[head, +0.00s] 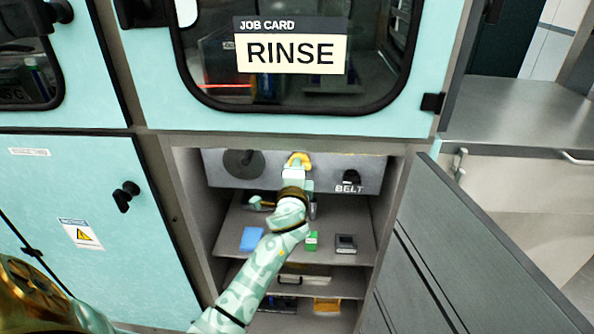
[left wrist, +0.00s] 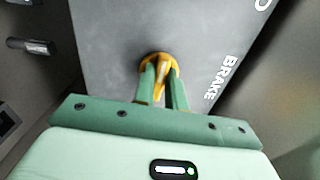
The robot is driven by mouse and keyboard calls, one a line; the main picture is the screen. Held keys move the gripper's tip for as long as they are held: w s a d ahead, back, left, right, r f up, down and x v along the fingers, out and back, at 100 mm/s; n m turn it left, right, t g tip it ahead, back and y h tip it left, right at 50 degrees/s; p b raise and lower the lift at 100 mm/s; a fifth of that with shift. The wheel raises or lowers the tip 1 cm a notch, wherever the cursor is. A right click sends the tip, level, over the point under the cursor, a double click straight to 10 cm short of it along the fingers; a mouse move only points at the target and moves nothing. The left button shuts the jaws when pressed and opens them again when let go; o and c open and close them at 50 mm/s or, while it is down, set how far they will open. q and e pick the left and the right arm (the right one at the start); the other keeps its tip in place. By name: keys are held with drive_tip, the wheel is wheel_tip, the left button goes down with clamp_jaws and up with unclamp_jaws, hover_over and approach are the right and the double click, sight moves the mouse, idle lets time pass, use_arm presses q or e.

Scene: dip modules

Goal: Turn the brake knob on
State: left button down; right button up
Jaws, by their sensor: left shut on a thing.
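The brake knob (head: 299,157) is yellow and sits on the grey panel (head: 225,170) at the top of an open cabinet bay. In the left wrist view the yellow knob (left wrist: 157,62) shows between my fingers, with the label BRAKE to its right on the panel. My left gripper (head: 297,170) reaches up into the bay and is shut on the knob; its green fingers (left wrist: 163,85) lie on either side of it. The fingers hide part of the knob. My right gripper is not in view.
A black knob (head: 351,177) marked BELT is right of the brake knob, and a round dark dial (head: 243,163) is left. Shelves below hold a blue item (head: 251,239), a green block (head: 312,241) and a dark box (head: 346,244). An open grey door (head: 470,265) stands at right.

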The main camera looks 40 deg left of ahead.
use_arm(q)
drive_tip(key=shift+f+n, duration=0.1)
drive_tip(key=shift+n, duration=0.2)
drive_tip(key=c, duration=1.4)
unclamp_jaws()
drive_tip(key=shift+c, duration=0.2)
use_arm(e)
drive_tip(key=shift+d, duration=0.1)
